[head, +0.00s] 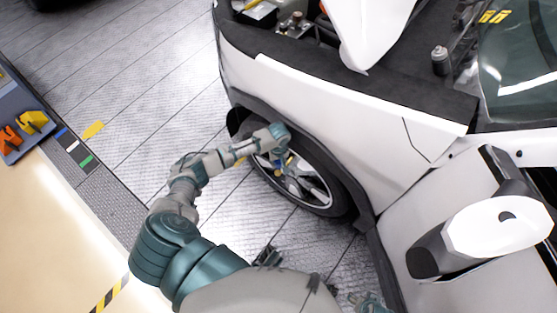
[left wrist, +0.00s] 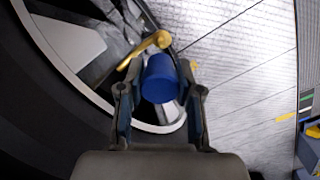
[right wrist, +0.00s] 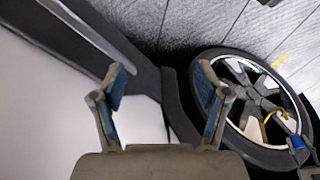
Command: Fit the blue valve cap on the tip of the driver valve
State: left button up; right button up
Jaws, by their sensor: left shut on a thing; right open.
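The blue valve cap (left wrist: 159,78) is between the two fingers of my left gripper (left wrist: 160,92), which is shut on it. The brass driver valve (left wrist: 148,46) shows just beyond the cap against the wheel; from this angle I cannot tell whether cap and tip touch. The right wrist view also shows the cap (right wrist: 297,142) beside the curved yellow valve (right wrist: 272,115). In the head view my left gripper (head: 281,160) is at the wheel and largely hides the cap. My right gripper (right wrist: 160,85) is open and empty, pointing toward the car's side and floor.
The wheel (right wrist: 245,70) has dark spokes and a bright rim. White car bodywork (head: 330,95) rises above it, with a mirror (head: 495,230) at the right. Grey floor (head: 150,100) is open to the left. A tray (head: 20,120) with orange and yellow items is at the far left.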

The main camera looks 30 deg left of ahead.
pick_arm(q)
jog(key=f, duration=0.2)
jog(key=f+b, duration=0.1)
jog(key=shift+a+f, duration=0.15)
jog(key=shift+a, duration=0.1)
jog(key=shift+a+f, duration=0.2)
jog(key=shift+f, duration=0.5)
jog(key=shift+d, duration=0.25)
pick_arm(e)
jog(key=r, duration=0.1)
jog(key=w+r, duration=0.1)
jog(key=a+r+t, duration=0.1)
jog(key=shift+w+r, duration=0.1)
jog(key=shift+w, duration=0.1)
jog(key=shift+d, duration=0.15)
pick_arm(q)
jog(key=shift+a, duration=0.15)
pick_arm(e)
jog(key=shift+a+r, duration=0.1)
jog(key=shift+a, duration=0.15)
jog(key=shift+r, duration=0.15)
pick_arm(q)
jog(key=shift+d, duration=0.2)
pick_arm(e)
jog(key=shift+w+d+r, duration=0.1)
jog(key=shift+d+r, duration=0.05)
jog(key=shift+r, duration=0.15)
pick_arm(q)
jog(key=shift+a, duration=0.1)
